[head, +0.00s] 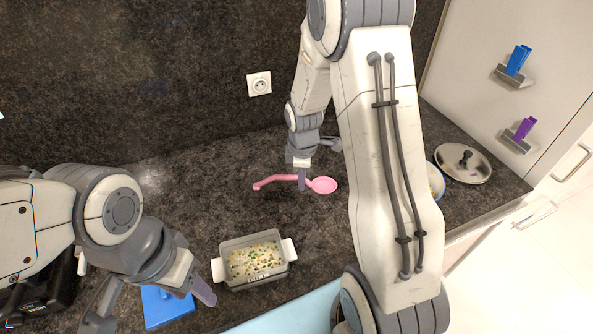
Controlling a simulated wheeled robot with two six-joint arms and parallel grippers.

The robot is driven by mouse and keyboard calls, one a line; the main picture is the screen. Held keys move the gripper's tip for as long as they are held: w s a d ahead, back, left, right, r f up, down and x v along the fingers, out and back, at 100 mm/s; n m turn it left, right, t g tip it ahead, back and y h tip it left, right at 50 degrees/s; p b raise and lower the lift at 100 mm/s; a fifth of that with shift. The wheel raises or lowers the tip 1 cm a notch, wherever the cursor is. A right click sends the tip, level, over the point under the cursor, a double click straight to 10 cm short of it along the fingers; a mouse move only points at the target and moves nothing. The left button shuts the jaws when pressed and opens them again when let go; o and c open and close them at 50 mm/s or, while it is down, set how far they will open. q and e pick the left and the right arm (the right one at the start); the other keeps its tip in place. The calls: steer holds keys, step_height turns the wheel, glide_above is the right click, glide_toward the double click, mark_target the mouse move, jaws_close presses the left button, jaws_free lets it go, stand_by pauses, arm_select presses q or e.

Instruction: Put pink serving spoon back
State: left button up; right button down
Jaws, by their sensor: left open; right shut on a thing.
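The pink serving spoon (322,185) has a round bowl at its right end and a long handle with a bent tip at its left. My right gripper (302,183) is shut on the spoon close to its bowl, over the back part of the dark counter. I cannot tell whether the spoon touches the counter. My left gripper (152,303) is open and empty at the lower left, above a blue flat object (166,308).
A grey dish (232,245) with white handles holds grain-like food with green bits. Blue (518,60) and purple (525,128) items sit in wall holders.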

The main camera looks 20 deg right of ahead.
steer(key=shift+f+b, duration=2.85)
steer(key=shift+f, duration=0.45)
steer(key=shift+f+b, duration=0.6)
steer(key=shift+f, duration=0.15)
steer(key=c, duration=0.8)
jaws_free()
steer(key=shift+o, duration=0.2)
step_height(320, 180, up, 10)
steer(key=s, duration=0.1)
steer(key=shift+s+a+r+b, duration=0.15)
steer(key=shift+a+r+b, duration=0.1)
steer(key=shift+a+b, duration=0.15)
